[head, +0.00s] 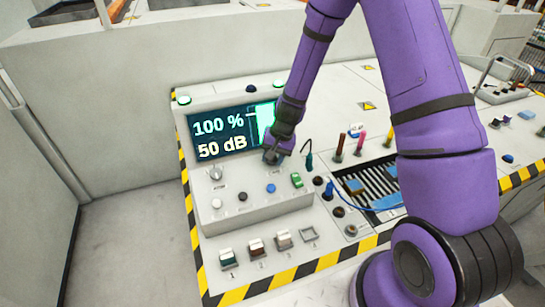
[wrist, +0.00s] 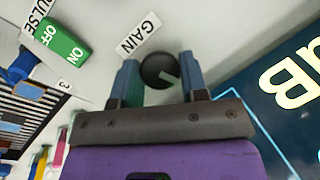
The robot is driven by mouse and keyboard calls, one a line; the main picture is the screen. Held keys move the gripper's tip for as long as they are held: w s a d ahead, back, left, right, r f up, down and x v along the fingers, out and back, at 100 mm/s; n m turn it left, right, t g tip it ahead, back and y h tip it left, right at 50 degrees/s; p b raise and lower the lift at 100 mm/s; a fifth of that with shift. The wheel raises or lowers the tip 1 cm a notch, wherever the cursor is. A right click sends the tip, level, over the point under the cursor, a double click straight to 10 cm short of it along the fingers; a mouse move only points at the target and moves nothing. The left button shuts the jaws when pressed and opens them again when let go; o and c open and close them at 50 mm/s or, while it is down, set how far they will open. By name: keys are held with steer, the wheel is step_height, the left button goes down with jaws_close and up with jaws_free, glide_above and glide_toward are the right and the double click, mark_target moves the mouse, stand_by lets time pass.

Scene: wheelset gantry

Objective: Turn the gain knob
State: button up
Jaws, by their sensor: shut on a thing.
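In the head view my gripper (head: 276,154) reaches down to the panel just below the display's right part and mostly hides the knob. The display (head: 221,137) reads 100 % and 50 dB, with a bright green graphic partly behind my gripper.
A green ON/OFF switch (head: 296,180) sits right of the gripper; it also shows in the wrist view (wrist: 63,41). A grey knob (head: 215,173) and several buttons are on the left. Toggles, upright coloured plugs and a striped vent (head: 371,180) crowd the console.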

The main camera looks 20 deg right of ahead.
steer(key=shift+m, duration=0.3)
steer(key=o, duration=0.9)
steer(key=v, duration=1)
steer(key=shift+s+d+r, duration=0.15)
steer(key=shift+d+r, duration=0.1)
steer(key=shift+r, duration=0.05)
steer(key=shift+r, duration=0.1)
